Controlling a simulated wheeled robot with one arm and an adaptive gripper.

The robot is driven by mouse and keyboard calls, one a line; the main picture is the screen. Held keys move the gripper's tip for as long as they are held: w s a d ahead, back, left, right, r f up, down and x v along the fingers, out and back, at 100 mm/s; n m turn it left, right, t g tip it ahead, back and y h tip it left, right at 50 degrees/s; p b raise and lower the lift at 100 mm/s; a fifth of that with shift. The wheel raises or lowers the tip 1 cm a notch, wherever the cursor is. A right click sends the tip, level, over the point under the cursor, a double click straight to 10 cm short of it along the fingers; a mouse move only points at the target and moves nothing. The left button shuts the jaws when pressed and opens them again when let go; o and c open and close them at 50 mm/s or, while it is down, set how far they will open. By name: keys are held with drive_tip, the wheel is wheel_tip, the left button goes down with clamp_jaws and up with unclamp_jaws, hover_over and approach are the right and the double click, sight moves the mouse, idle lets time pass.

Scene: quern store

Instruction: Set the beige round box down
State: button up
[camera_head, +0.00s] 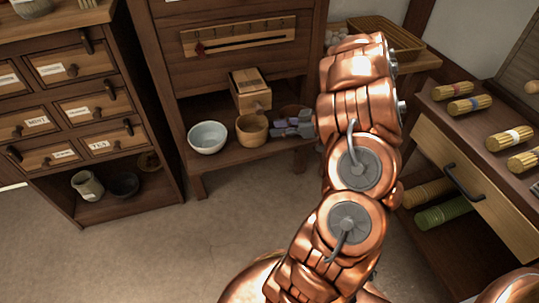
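The beige round box (252,131) is an open-topped, tub-like vessel. It shows at or just above the low shelf of the middle cabinet, right of a pale bowl. My gripper (275,128), grey, reaches in from the right and its tips come up to the box's right side. I cannot tell whether the fingers grip the box or only lie beside it. The box's underside contact with the shelf is not clear. My copper arm hides the shelf's right end.
A pale bowl (207,137) stands close left of the box. A wooden block-like box (250,90) is just behind it. A purplish thing (292,111) is partly hidden behind my gripper. The drawer cabinet (165,170) stands left; open floor (150,250) lies in front.

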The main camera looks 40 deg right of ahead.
drive_tip(key=w+d+r+m+h, duration=0.1)
drive_tip(key=w+d+r+h, duration=0.4)
drive_tip(key=w+d+h, duration=0.25)
wheel_tip(320, 180, up, 8)
drive_tip(key=s+m+g+h, duration=0.1)
drive_tip(key=m+g+h, duration=0.25)
drive_tip(key=h, duration=0.25)
drive_tip(key=s+a+f+m+g+y, duration=0.1)
drive_tip(key=s+a+g+y, duration=0.2)
drive_tip(key=s+a, duration=1.4)
drive_tip(key=s+a+f+g+y, duration=0.2)
drive_tip(key=s+a+g, duration=0.7)
drive_tip(key=s+a, duration=0.8)
drive_tip(key=a+y, duration=0.1)
drive_tip(key=a, duration=0.2)
drive_tip(key=shift+a+m, duration=0.3)
drive_tip(key=shift+m, duration=0.05)
drive_tip(key=shift+w+y, duration=0.1)
drive_tip(key=shift+y, duration=0.15)
